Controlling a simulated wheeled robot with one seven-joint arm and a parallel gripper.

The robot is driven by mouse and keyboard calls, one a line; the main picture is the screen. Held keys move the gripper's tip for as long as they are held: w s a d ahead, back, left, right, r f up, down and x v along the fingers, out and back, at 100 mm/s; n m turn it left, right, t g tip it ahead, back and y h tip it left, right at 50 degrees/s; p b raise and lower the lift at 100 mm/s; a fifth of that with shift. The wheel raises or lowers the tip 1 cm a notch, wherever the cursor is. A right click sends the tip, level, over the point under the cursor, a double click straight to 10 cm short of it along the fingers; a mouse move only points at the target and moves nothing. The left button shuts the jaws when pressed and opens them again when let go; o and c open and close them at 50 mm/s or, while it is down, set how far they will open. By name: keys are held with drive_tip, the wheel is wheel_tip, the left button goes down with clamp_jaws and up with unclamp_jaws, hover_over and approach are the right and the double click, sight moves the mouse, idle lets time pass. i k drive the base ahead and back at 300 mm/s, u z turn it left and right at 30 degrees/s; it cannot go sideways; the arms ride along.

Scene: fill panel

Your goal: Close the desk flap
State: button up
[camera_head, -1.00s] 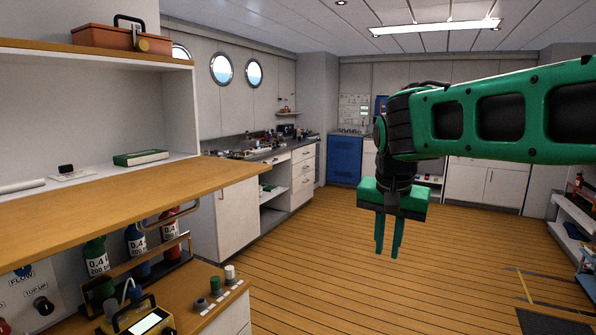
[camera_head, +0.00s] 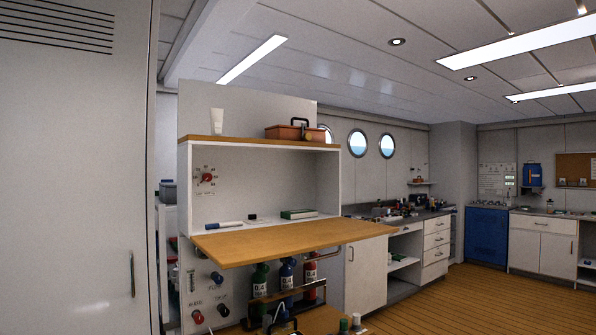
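The desk flap (camera_head: 290,239) is a wooden board that sticks out level from the front of a white cabinet (camera_head: 184,190). It hangs open above a panel with knobs and gas bottles. Inside the open compartment behind it lie a blue-capped marker (camera_head: 224,225), a small dark-topped item (camera_head: 252,218) and a green book (camera_head: 299,213). My gripper and arm are not in this view.
Green, blue and red bottles (camera_head: 287,276) stand behind a rail below the flap. An orange toolbox (camera_head: 295,132) and a white tube (camera_head: 217,121) sit on the cabinet top. A tall grey locker (camera_head: 75,180) stands at left. Open wooden floor (camera_head: 440,305) lies at right.

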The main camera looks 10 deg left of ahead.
sight(233, 248)
drive_tip(key=u, duration=0.25)
drive_tip(key=i, duration=1.35)
drive_tip(key=z, duration=0.55)
